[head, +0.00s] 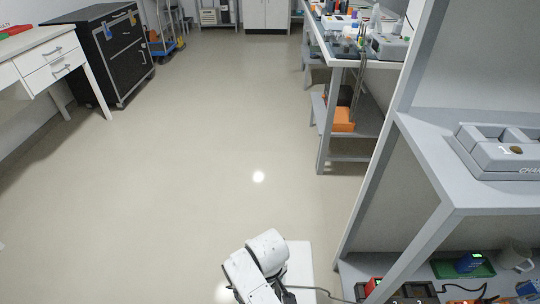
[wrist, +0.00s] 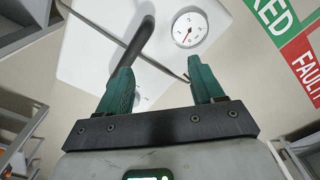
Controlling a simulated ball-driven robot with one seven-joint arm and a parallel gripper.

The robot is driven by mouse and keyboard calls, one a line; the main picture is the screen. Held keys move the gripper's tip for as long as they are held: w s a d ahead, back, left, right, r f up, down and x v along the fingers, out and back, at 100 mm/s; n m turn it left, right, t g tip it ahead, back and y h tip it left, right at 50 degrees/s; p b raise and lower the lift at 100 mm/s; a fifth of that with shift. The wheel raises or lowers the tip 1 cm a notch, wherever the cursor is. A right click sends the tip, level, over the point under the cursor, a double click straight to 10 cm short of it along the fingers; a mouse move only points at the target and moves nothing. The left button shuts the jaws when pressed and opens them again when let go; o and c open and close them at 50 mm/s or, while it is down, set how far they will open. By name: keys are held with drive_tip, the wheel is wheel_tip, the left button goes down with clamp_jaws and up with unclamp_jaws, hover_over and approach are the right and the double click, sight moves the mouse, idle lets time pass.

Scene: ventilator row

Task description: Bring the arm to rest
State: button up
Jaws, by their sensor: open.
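My gripper (wrist: 160,78) shows in the wrist view with its two green fingers spread apart and nothing held between them. Beyond the fingers is a white panel (wrist: 95,35) with a round dial gauge (wrist: 189,29). A dark bar or hose (wrist: 134,42) passes behind the left finger; I cannot tell how near it is. In the head view, part of my white arm (head: 258,262) is folded low at the bottom edge. The gripper itself cannot be made out there.
A grey shelf unit (head: 425,160) stands close on the right, with a grey case (head: 495,160) on it. A workbench (head: 350,60) stands farther back. A black cabinet (head: 110,60) and white desk (head: 45,55) are at left. The middle floor (head: 210,150) is clear.

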drive_tip(key=s+d+r+m, duration=0.1)
drive_tip(key=s+d+m, duration=0.2)
drive_tip(key=s+d, duration=0.45)
drive_tip(key=s+d+m, duration=0.2)
drive_tip(key=s+d, duration=0.3)
drive_tip(key=d, duration=0.6)
drive_tip(key=s+d+r+m+t, duration=0.1)
drive_tip(key=s+d+r+m, duration=0.1)
drive_tip(key=s+d+r, duration=0.4)
drive_tip(key=s+d+r+m, duration=0.2)
drive_tip(key=s+d+m, duration=0.15)
drive_tip(key=s, duration=0.35)
wheel_tip(320, 180, up, 21)
drive_tip(key=n+p, duration=0.1)
drive_tip(key=p, duration=2)
drive_tip(key=shift+w, duration=0.15)
drive_tip(key=shift+f, duration=0.15)
